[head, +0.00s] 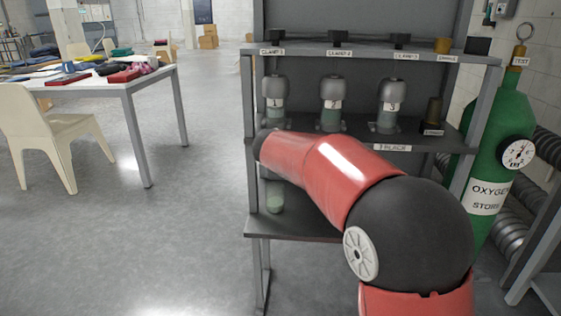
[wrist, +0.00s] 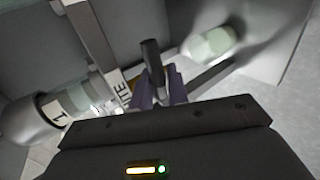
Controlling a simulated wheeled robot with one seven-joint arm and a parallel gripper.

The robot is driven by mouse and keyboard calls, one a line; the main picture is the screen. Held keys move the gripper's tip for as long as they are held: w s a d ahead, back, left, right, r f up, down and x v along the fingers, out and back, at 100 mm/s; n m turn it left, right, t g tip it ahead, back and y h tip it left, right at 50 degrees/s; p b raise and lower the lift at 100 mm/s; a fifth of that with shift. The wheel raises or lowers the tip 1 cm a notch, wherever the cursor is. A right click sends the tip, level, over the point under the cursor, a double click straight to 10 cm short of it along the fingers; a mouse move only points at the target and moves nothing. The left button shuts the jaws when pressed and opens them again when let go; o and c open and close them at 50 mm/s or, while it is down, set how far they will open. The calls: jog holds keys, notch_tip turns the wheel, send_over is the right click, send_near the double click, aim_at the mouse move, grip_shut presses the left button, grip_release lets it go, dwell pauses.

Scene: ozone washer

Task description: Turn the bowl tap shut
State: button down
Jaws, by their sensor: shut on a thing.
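In the wrist view my gripper (wrist: 163,92) has its purple-grey fingers closed around the base of a short dark handle (wrist: 150,55), which seems to be the bowl tap. The handle sticks up between the fingertips, and its lower part is hidden by them. No other tap shows clearly. A partly hidden white label ending in "ITE" lies just left of the fingers. In the head view my red and black arm reaches into the rack and hides the gripper and the handle.
The grey rack (head: 335,53) holds several domed jars; jar 1 (head: 274,102) is also left of my fingers in the wrist view (wrist: 60,108). A pale green bottle (head: 274,196) stands on the lower shelf. A green oxygen cylinder (head: 500,150) stands right.

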dwell(0.3)
jog(key=c, duration=1.4)
grip_release()
jog(key=v, duration=0.7)
jog(key=shift+s+r, duration=0.2)
jog(key=shift+s, duration=0.15)
